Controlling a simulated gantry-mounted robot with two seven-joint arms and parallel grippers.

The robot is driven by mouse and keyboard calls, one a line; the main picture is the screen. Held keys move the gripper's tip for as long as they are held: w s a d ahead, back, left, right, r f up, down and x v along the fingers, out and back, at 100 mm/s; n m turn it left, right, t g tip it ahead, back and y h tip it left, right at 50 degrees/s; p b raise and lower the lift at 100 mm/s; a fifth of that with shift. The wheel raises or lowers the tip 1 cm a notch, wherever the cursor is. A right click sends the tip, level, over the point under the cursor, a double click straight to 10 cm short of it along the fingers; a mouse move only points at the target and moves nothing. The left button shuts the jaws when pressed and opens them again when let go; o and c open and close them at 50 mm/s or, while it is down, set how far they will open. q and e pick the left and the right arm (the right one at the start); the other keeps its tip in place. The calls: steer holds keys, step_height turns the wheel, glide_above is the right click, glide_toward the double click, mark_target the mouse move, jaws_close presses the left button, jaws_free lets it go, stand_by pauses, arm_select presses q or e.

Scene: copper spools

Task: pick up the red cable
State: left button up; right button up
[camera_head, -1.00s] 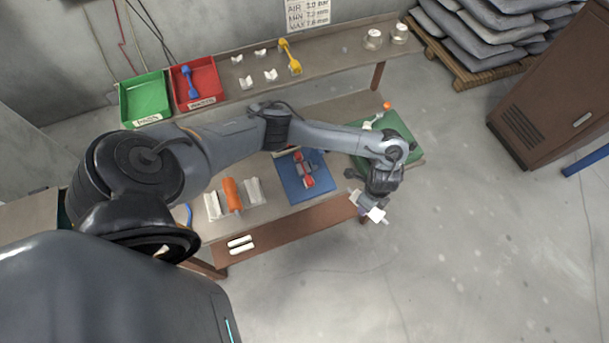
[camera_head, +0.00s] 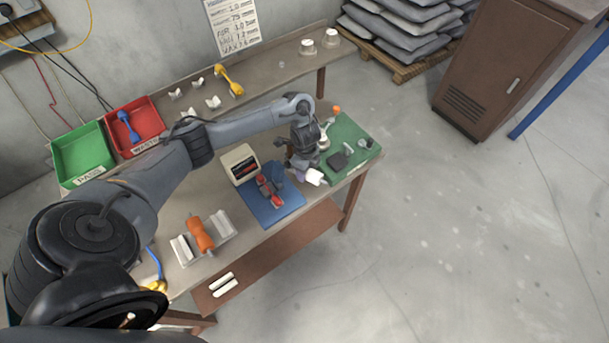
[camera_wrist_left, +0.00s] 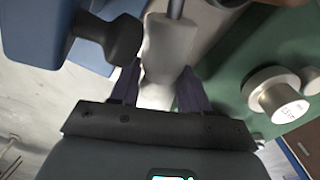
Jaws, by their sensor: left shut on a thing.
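A thin red cable (camera_head: 46,82) runs down the wall at the far left in the head view, well away from my grippers. A red and grey item (camera_head: 268,190) lies on a blue mat (camera_head: 286,212) on the bench; I cannot tell if any of it is cable. My left gripper (camera_head: 304,172) is shut on a pale, spool-like piece (camera_head: 315,178) between the blue mat and a green mat (camera_head: 345,133). In the left wrist view the pale piece (camera_wrist_left: 165,60) sits between the dark fingers. My right gripper is not in view.
An orange spool (camera_head: 200,234) rests between white blocks on the bench. Green (camera_head: 68,183) and red (camera_head: 150,144) trays stand at the left; the red one holds a blue spool (camera_head: 128,126). A yellow spool (camera_head: 230,82) is on the back shelf.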

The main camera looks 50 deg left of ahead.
arm_select(q)
steer(key=shift+a, duration=0.15)
step_height(320, 180, down, 2)
steer(key=shift+f+b, duration=0.15)
steer(key=shift+b, duration=0.4)
steer(key=shift+f, duration=0.6)
steer(key=shift+f, duration=0.1)
steer(key=o, duration=1)
steer(key=shift+c, duration=0.2)
